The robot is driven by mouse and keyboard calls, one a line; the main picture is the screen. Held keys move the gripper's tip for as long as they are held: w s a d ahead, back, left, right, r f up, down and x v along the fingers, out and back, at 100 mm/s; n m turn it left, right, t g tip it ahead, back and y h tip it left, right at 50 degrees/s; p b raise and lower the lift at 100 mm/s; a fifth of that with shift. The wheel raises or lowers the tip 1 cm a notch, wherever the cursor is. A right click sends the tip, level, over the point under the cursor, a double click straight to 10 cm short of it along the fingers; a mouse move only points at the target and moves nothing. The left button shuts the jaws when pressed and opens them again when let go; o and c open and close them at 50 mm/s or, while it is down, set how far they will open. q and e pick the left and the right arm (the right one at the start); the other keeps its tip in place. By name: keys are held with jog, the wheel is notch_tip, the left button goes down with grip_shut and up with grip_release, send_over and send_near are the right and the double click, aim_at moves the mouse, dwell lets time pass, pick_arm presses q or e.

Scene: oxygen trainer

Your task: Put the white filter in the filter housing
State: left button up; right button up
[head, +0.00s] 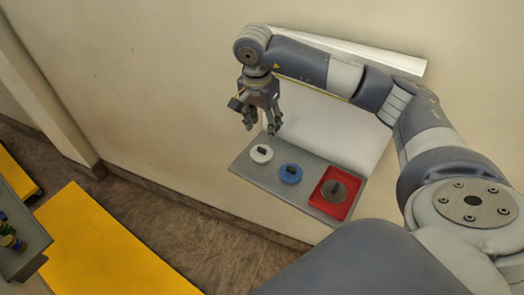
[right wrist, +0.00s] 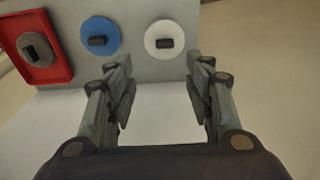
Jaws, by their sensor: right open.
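The white filter (head: 261,154) is a round disc with a dark handle on top, lying at the left end of a grey shelf. It also shows in the right wrist view (right wrist: 164,41), at the top, beyond my fingertips. My right gripper (head: 261,129) is open and empty, fingers pointing down, above and apart from the white filter. In the right wrist view the fingers (right wrist: 161,72) stand wide apart with nothing between them. I cannot identify the filter housing in these views. My left gripper is not in view.
On the grey shelf (head: 240,167), a blue disc (head: 291,173) lies beside the white filter. A red square tray (head: 326,205) at the right end holds a grey disc (head: 334,191). A wall stands behind. A yellow platform (head: 105,250) is lower left.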

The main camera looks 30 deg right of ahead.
jog(key=b, duration=0.2)
send_over(262, 148)
jog(key=s, duration=0.1)
jog(key=f, duration=0.4)
jog(key=shift+a+f, duration=0.25)
jog(key=shift+f, duration=0.05)
jog(key=shift+w+d+f+b, duration=0.1)
jog(key=shift+f+b, duration=0.25)
jog(key=shift+f, duration=0.15)
jog(key=f, duration=0.1)
jog(key=f+b, duration=0.1)
jog(key=f, duration=0.1)
jog(key=f+b, duration=0.1)
jog(key=shift+w+f, duration=0.35)
jog(key=c, duration=1)
jog(key=shift+c, duration=0.2)
jog(key=shift+r, duration=0.2)
